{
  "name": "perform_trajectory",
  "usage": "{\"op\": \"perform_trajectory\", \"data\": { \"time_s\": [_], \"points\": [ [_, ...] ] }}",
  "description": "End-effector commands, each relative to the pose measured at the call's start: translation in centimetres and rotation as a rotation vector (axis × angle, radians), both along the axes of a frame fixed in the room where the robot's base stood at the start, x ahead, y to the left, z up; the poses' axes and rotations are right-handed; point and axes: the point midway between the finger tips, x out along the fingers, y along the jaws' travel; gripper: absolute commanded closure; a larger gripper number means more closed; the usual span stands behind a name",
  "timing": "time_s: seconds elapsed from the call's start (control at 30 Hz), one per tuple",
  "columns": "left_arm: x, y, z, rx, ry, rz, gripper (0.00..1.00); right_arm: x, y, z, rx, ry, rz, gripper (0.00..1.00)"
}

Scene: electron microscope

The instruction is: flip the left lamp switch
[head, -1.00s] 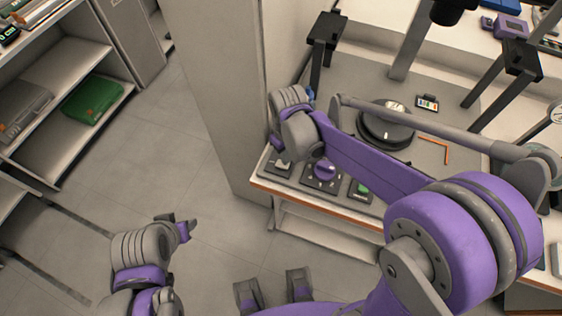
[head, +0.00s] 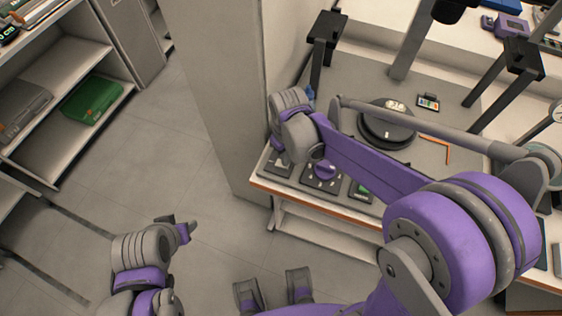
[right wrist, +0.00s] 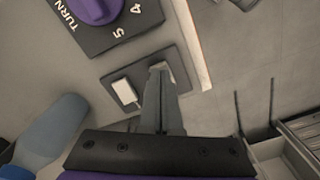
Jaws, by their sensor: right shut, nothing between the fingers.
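The switch plate (right wrist: 174,66) is a dark panel near the table's front edge. One white rocker (right wrist: 124,92) shows on it in the right wrist view, left of my fingers. A pale piece (right wrist: 179,73) shows right of my fingertips, partly covered. My right gripper (right wrist: 160,69) is shut and empty, its tips over the plate; I cannot tell if they touch. In the head view the plate (head: 284,171) is partly hidden below my right wrist. My left gripper (head: 180,226) hangs over the floor, away from the table; its jaw state is unclear.
Beside the plate are a purple knob (head: 325,170) and a green-button panel (head: 362,189). A blue object (right wrist: 52,128) stands close to my right gripper. The left lamp (head: 325,30) and a round stage (head: 386,125) are behind. The floor (head: 210,225) is open.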

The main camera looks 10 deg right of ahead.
Motion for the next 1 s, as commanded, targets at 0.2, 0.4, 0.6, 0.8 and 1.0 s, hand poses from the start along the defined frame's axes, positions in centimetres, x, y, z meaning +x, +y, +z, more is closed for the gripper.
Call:
{"op": "perform_trajectory", "data": {
  "time_s": [0.2, 0.4, 0.6, 0.8, 1.0],
  "points": [
    [-0.1, 0.0, -0.3, 0.0, 0.001, 0.0, 0.5, 0.0, 0.0, -0.4, 0.0, 0.0, 0.0, 1.0],
    [-0.1, 0.0, -0.6, 0.0, 0.002, 0.0, 0.5, 0.0, 0.0, -0.7, 0.0, 0.0, 0.0, 1.0],
    [-0.1, 0.0, -0.6, 0.0, 0.003, 0.0, 0.5, 0.0, 0.0, -0.8, 0.0, 0.0, 0.0, 1.0],
    [0.0, 0.0, 0.1, 0.0, 0.0, 0.0, 0.5, 0.0, 0.0, 0.2, 0.0, -0.001, 0.0, 1.0],
    [0.3, 0.0, 1.4, 0.0, -0.006, 0.0, 0.5, 0.1, 0.0, 1.9, 0.0, -0.002, 0.0, 1.0]
  ]
}}
